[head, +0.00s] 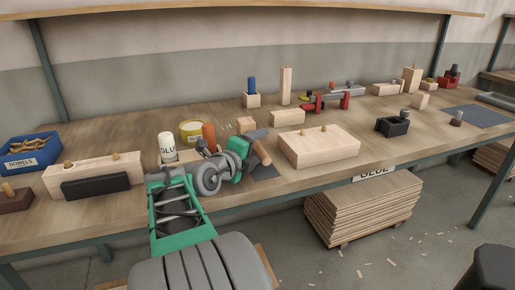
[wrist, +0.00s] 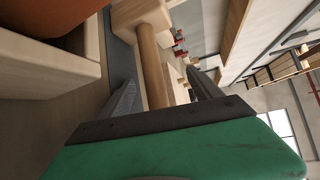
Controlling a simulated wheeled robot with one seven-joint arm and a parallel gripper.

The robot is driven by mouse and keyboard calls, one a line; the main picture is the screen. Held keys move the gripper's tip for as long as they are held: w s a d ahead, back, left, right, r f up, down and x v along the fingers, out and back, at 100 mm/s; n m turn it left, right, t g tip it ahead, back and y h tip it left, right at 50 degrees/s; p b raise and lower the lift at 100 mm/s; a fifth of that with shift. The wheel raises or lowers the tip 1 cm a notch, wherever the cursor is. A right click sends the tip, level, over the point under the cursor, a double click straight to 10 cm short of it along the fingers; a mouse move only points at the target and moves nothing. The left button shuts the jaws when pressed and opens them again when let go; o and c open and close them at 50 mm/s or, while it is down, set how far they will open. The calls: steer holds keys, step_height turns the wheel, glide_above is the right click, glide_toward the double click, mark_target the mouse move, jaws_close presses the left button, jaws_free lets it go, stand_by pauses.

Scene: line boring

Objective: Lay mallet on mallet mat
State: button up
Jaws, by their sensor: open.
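The mallet has a pale wooden head (head: 245,124) and a browner round handle (head: 262,153). In the wrist view its handle (wrist: 152,62) runs between my fingers, with the head (wrist: 138,12) beyond. My gripper (head: 251,145) is open around the handle; its fingers (wrist: 161,80) show a gap on the right side, while contact on the left is unclear. A small dark grey mat (head: 266,172) lies by the bench's front edge beneath the mallet; it also shows as a grey strip in the wrist view (wrist: 119,55). My gripper partly hides the mallet, and whether it touches the mat is unclear.
An orange cylinder (head: 209,132), a glue bottle (head: 167,147) and a yellow tin (head: 191,130) stand left of my gripper. A large pegged wood block (head: 319,147) lies close on the right. A larger blue-grey mat (head: 477,116) lies far right.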

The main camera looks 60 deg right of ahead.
steer(key=shift+w+a+f, duration=0.15)
steer(key=shift+f, duration=0.65)
steer(key=shift+a+b, duration=0.15)
steer(key=shift+b, duration=0.15)
steer(key=shift+b+v, duration=0.65)
steer(key=shift+v, duration=0.65)
steer(key=shift+r+b+v, duration=0.1)
steer(key=shift+b+v, duration=0.4)
steer(key=shift+v, duration=0.6)
steer(key=shift+r+b+v, duration=0.15)
steer(key=shift+b+v, duration=0.3)
steer(key=shift+v, duration=0.7)
steer(key=shift+a+r, duration=0.35)
steer(key=shift+a, duration=0.3)
